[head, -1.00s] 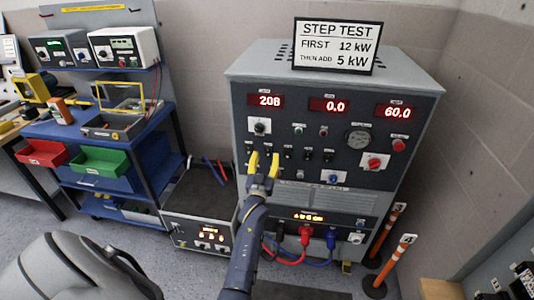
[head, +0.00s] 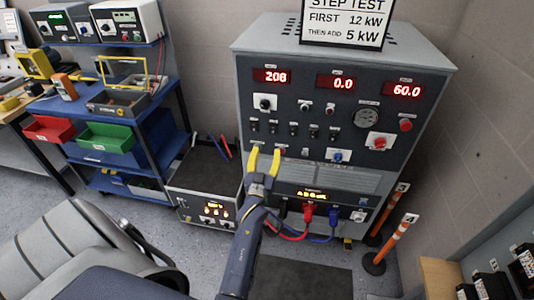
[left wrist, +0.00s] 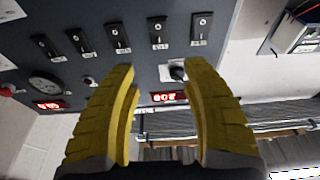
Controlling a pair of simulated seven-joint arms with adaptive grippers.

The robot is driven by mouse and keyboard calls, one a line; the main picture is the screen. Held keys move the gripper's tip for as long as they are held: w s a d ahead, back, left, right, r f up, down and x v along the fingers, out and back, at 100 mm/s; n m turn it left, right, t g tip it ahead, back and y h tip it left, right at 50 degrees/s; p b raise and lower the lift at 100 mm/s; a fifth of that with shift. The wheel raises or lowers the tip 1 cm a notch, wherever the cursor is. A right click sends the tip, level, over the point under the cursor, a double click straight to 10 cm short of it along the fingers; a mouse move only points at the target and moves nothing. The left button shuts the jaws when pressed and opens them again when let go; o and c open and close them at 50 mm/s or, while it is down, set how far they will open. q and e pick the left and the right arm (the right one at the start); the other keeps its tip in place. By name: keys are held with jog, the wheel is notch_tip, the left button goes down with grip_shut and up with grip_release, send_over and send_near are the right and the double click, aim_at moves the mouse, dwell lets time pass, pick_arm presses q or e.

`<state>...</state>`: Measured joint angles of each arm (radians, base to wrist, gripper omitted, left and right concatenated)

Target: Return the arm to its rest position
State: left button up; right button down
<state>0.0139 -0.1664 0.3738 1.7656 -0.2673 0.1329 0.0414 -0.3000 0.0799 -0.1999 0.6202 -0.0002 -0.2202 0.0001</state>
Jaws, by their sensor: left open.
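My left gripper (head: 264,161) has yellow fingers and is open and empty in front of the grey load cabinet (head: 330,180). In the left wrist view, its fingers (left wrist: 162,85) stand apart with nothing between them. Past them show a row of black toggle switches (left wrist: 118,34), a dark knob (left wrist: 178,70) and a lit red display (left wrist: 170,97). In the head view the cabinet's red displays (head: 336,82) read 208, 0.0 and 60.0. I cannot tell whether a fingertip touches the panel. My right gripper is not in view.
A step test sign (head: 345,22) stands on the cabinet. Red and blue plugs (head: 308,213) with cables are at its lower front. Orange-and-white posts (head: 389,238) stand to the right. A dark-topped box (head: 203,178) and a blue shelf cart (head: 150,140) stand to the left.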

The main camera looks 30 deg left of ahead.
pick_arm(q)
jog(key=s+d+f+m+g+h, duration=0.15)
jog(key=d+f, duration=0.25)
jog(key=f, duration=0.6)
jog(key=d+f+m+g+h, duration=0.1)
jog(key=d+f+g+h, duration=0.15)
jog(key=f, duration=0.85)
jog(key=s+d+f+m+g+h, duration=0.15)
jog(key=d+f, duration=0.35)
jog(key=f, duration=0.5)
jog(key=s+d+f+g+h, duration=0.2)
jog(key=s+d+f+g, duration=0.2)
jog(key=s+f, duration=0.7)
jog(key=s+d+f+m+g, duration=0.25)
jog(key=s+f+g, duration=0.25)
jog(key=s+f, duration=1.35)
jog(key=s+a+f+m+g, duration=0.1)
jog(key=s+a, duration=0.1)
jog(key=s, duration=0.9)
jog(key=s+a+f+g, duration=0.1)
jog(key=s+a+g, duration=0.1)
jog(key=s, duration=1)
jog(key=shift+s+a+f+m, duration=0.2)
jog(key=shift+a+f+m, duration=0.15)
jog(key=shift+f, duration=0.05)
jog(key=shift+g, duration=0.25)
